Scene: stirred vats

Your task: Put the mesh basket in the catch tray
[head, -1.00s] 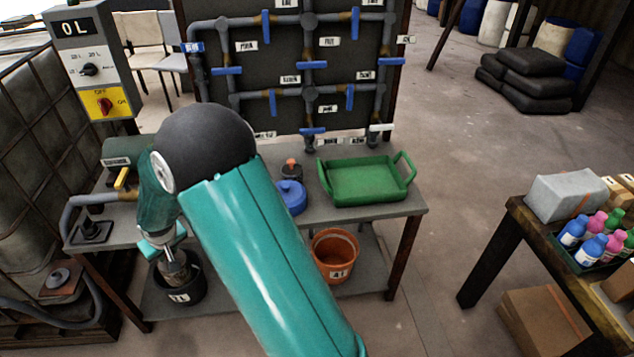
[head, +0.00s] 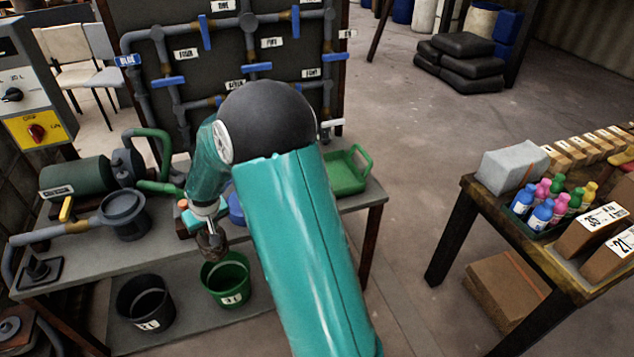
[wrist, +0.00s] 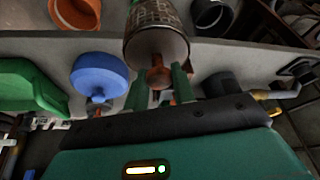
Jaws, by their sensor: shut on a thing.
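The mesh basket (head: 212,243) is a metal perforated cylinder with a brown knob. It also shows large in the wrist view (wrist: 157,35). My gripper (head: 203,212) is shut on the knob, its two green fingers (wrist: 160,88) on either side of it. In the head view the basket hangs in front of the bench's front edge, over the green bucket. The catch tray (head: 347,174) is green with raised handles and sits on the bench to the right. My arm hides its left part. A green tray edge also shows at the left of the wrist view (wrist: 25,88).
A green bucket (head: 226,283) and a black bucket (head: 145,305) stand on the lower shelf. A blue lidded thing (wrist: 98,75) and an orange bucket (wrist: 75,12) show in the wrist view. A pipe board stands behind the bench. A table with bottles (head: 545,205) is at right.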

